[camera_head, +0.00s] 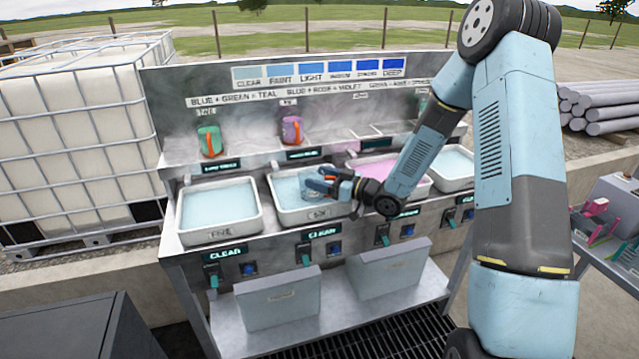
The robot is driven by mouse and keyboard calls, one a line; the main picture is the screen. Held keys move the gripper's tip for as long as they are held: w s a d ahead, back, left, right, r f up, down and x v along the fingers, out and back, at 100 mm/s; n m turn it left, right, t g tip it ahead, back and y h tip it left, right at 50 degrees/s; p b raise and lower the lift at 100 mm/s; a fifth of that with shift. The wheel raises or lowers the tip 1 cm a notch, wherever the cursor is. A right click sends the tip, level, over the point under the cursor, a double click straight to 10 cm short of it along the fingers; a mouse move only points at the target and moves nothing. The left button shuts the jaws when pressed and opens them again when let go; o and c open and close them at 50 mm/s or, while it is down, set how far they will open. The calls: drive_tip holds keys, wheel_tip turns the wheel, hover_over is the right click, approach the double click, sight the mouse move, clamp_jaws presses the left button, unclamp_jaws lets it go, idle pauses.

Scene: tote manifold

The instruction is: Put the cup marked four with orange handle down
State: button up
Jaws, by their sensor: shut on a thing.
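My gripper (322,184) is over the second basin from the left and is shut on a small bluish cup (311,188). A spot of orange shows between the jaws, probably its handle. The cup is largely covered by the gripper, and its mark cannot be read. I cannot tell whether the cup touches the liquid or the basin. The second basin (338,213) holds pale blue liquid. On the shelf above stand a green cup (204,137) with an orange handle and a purple cup (287,127) with an orange handle.
A basin (190,238) of pale blue liquid is at left. A basin of pink liquid (376,167) and another pale blue one (455,162) are at right. The shelf (250,145) has bare room between the cups. My arm hides part of its right side.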

drive_tip(key=shift+a+f, duration=0.1)
drive_tip(key=shift+f, duration=0.7)
drive_tip(key=shift+a, duration=0.1)
drive_tip(key=shift+s+f, duration=0.35)
drive_tip(key=shift+f, duration=0.2)
drive_tip(key=o, duration=1.1)
drive_tip(key=shift+w+f, duration=0.1)
drive_tip(key=shift+w, duration=0.1)
